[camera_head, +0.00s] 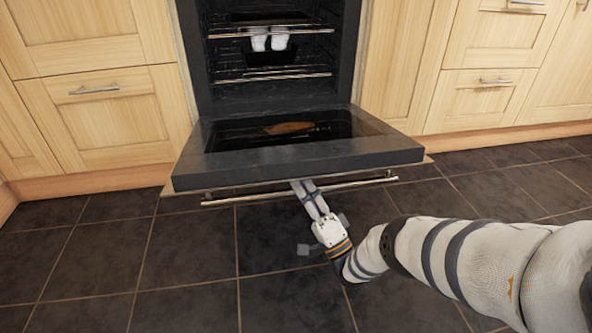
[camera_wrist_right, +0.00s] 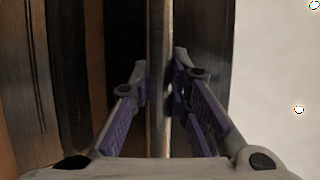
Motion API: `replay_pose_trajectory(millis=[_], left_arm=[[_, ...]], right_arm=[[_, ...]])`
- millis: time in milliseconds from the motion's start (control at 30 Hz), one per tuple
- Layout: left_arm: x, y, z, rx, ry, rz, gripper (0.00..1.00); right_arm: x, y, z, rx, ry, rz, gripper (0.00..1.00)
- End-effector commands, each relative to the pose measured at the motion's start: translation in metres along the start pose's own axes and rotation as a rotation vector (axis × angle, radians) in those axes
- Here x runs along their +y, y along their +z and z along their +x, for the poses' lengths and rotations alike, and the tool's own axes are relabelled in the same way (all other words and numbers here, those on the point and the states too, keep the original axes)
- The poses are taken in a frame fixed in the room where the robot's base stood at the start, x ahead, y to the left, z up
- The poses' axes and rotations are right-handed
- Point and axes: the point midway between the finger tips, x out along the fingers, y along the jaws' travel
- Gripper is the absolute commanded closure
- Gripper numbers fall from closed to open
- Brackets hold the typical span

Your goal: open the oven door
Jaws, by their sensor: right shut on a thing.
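The oven door (camera_head: 300,160) is folded down low in front of the oven, lying close to level, with its dark glass and inner face up. Its metal handle bar (camera_head: 250,196) runs along the front edge, under the door's thick dark rim. My right gripper (camera_head: 301,186) reaches the bar from below and in front, near its middle. In the right wrist view the handle bar (camera_wrist_right: 160,60) passes between the two purple-padded fingers (camera_wrist_right: 163,88), which are shut on it. The fingertips are partly hidden by the door's rim in the head view. My left gripper is not in view.
The oven cavity (camera_head: 265,85) is open, with wire racks and white items (camera_head: 268,40) inside. A brownish patch (camera_head: 290,128) shows on the door glass. Wooden cabinets (camera_head: 100,110) stand on both sides. The dark tiled floor (camera_head: 190,260) is clear at the front left.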

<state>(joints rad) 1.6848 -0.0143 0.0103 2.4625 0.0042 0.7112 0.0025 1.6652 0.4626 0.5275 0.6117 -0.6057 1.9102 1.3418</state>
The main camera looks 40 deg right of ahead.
Motion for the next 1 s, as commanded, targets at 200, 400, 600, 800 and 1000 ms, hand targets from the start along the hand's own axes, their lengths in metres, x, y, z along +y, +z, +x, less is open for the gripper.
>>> replay_pose_trajectory(millis=[200,400,600,800,1000], left_arm=[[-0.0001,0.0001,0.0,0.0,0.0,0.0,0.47],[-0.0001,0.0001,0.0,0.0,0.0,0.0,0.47],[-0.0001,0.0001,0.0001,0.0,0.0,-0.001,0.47],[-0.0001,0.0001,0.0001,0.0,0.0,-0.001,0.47],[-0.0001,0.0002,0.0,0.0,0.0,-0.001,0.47]], right_arm=[[-0.0003,-0.0023,-0.006,0.008,-0.011,-0.009,1.0],[-0.0007,-0.0022,-0.0068,0.008,-0.012,-0.008,1.0],[-0.001,-0.0018,-0.0076,0.006,-0.013,-0.008,0.63],[-0.0012,-0.0009,-0.0074,0.004,-0.014,-0.006,0.62],[-0.002,-0.0045,-0.006,0.004,-0.007,-0.012,0.62]])
